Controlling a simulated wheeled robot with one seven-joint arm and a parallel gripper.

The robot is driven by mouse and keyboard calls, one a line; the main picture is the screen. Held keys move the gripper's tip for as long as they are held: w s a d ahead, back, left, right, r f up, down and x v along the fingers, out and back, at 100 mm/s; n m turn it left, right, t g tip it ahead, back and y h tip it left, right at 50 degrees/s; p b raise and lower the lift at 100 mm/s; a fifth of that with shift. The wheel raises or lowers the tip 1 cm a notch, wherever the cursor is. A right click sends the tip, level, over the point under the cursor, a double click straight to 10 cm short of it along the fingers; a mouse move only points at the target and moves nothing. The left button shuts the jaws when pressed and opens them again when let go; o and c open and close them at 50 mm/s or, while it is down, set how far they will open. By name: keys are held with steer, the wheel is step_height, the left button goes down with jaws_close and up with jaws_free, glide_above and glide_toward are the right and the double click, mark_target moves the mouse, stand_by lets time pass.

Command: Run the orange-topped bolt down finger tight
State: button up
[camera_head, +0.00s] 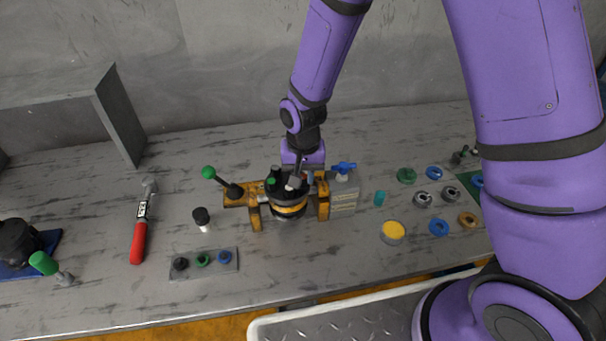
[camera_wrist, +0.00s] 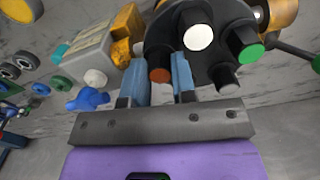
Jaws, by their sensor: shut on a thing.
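The motor (camera_head: 287,209) sits in a yellow stand (camera_head: 254,217) on the bench, its black top upward. In the wrist view its black top (camera_wrist: 178,25) carries several bolts. The orange-topped bolt (camera_wrist: 160,76) stands at the near edge of that top, between the two blue-grey fingers of my gripper (camera_wrist: 161,73). My gripper is shut on this bolt. In the head view my gripper (camera_head: 297,180) is over the motor top, and the orange top cannot be made out. How deep the bolt sits is hidden.
A green-topped bolt (camera_wrist: 250,53), a white round top (camera_wrist: 198,37) and a dark bolt (camera_wrist: 228,86) are close by. A grey block with a blue valve handle (camera_head: 344,167) stands right of the motor. A green-knobbed lever (camera_head: 209,173) and red-handled wrench (camera_head: 138,242) are left.

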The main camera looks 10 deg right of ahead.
steer(key=shift+m, duration=1.4)
steer(key=o, duration=0.5)
steer(key=shift+r, duration=0.1)
steer(key=shift+r, duration=3.9)
steer(key=shift+r, duration=0.1)
